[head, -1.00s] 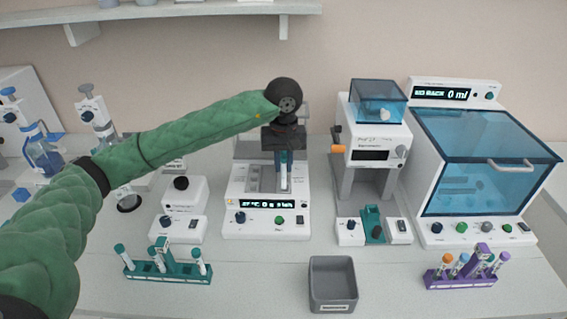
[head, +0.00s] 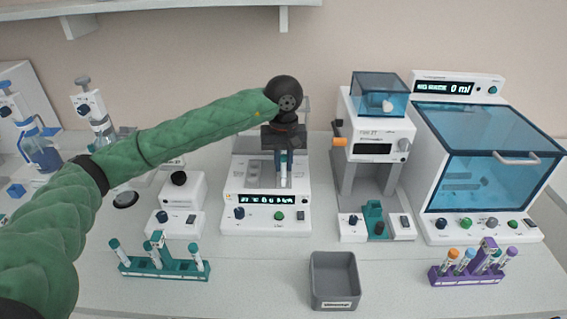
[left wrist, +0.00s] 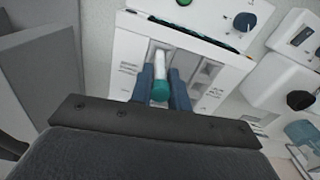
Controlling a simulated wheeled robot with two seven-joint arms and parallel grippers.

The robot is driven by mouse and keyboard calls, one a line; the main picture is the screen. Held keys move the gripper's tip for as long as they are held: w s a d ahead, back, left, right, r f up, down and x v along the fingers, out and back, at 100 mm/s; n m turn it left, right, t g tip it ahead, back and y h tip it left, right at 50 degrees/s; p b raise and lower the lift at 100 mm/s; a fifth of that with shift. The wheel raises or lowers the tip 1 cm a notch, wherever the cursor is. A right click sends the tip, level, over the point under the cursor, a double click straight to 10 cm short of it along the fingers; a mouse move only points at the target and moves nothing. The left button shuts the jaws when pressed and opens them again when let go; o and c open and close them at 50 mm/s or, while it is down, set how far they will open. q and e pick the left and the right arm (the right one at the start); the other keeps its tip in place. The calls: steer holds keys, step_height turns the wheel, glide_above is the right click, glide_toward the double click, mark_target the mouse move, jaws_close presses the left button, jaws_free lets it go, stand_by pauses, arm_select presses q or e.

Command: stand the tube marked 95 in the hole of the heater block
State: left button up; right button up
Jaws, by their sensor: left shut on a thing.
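My left gripper (head: 284,172) is shut on a teal-capped tube (left wrist: 160,88), which stands roughly upright between the fingers. The gripper also shows in the left wrist view (left wrist: 161,78). It is over the top of a white device with slots and a lit front display, which looks like the heater block (head: 235,196). The device also shows in the left wrist view (left wrist: 128,48). The tube's lower end is at or just above the slotted top; I cannot tell how deep it sits. No number on the tube is readable. My right gripper is not in view.
A teal rack (head: 185,270) with several tubes stands front left, a purple rack (head: 465,279) with several tubes front right. A grey bin (head: 335,282) is between them. A blue-lidded machine (head: 487,160) and another white device (head: 378,128) stand to the right.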

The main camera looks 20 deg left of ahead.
arm_select(q)
steer(key=shift+f, duration=0.1)
steer(key=o, duration=0.8)
step_height(320, 180, up, 6)
steer(key=shift+r+b, duration=0.25)
steer(key=shift+b, duration=0.9)
steer(key=shift+r, duration=0.65)
